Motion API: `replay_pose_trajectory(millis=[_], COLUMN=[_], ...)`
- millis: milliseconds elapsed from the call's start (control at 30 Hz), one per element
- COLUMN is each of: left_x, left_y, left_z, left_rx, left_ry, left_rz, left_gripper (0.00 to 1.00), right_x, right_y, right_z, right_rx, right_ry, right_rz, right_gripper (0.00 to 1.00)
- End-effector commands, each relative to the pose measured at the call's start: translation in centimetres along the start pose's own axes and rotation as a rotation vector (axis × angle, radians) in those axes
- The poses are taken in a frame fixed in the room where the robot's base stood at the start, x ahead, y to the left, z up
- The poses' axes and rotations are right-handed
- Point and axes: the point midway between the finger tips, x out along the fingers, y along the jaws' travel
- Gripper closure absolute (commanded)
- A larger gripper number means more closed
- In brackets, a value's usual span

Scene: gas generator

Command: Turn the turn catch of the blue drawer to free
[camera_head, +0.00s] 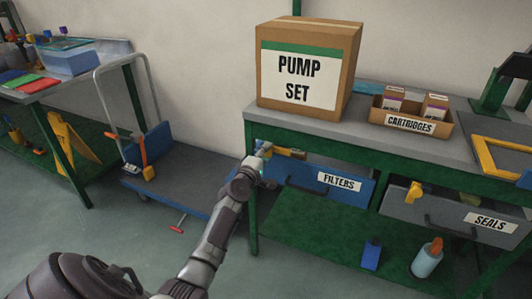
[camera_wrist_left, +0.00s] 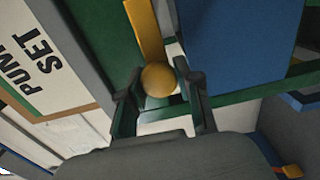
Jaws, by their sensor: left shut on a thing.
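The blue drawer (camera_head: 352,190) labelled FILTERS sits under the bench top; its face also fills the upper right of the left wrist view (camera_wrist_left: 220,60). Its yellow turn catch (camera_head: 292,153) shows as a bar near the drawer's upper left corner, roughly level, with the left end hidden by my gripper. In the left wrist view the catch (camera_wrist_left: 146,32) ends in a round yellow knob (camera_wrist_left: 158,80). My left gripper (camera_head: 265,153) is shut on this knob, with a finger on each side (camera_wrist_left: 160,98). My right gripper is not in view.
A grey drawer (camera_head: 405,208) labelled SEALS, with its own yellow catch (camera_head: 414,191), is at the right. A PUMP SET box (camera_head: 340,60) and a CARTRIDGES tray (camera_head: 411,124) stand on the bench (camera_head: 262,110). A green bench leg (camera_head: 252,215) is close to my arm.

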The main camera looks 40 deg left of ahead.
Motion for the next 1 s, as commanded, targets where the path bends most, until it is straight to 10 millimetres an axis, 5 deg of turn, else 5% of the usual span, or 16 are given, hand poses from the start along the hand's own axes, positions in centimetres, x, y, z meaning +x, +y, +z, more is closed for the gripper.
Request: replay_pose_trajectory(millis=[533,567,700,1000], left_x=[0.01,0.01,0.01,-0.1], left_y=[0.01,0.01,0.01,-0.01], left_z=[-0.04,-0.03,-0.02,0.01], left_rx=[-0.027,-0.027,-0.026,-0.024], left_ry=[0.001,0.001,0.001,0.0], left_rz=[0.001,0.001,0.001,0.001], left_gripper=[1.0,0.63,0.42,0.42], right_x=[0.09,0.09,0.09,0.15], right_y=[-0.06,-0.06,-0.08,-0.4], right_z=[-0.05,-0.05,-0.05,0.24], right_rx=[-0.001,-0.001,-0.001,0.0], right_ry=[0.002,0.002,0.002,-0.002], right_rz=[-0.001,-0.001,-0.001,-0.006], right_gripper=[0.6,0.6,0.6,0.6])
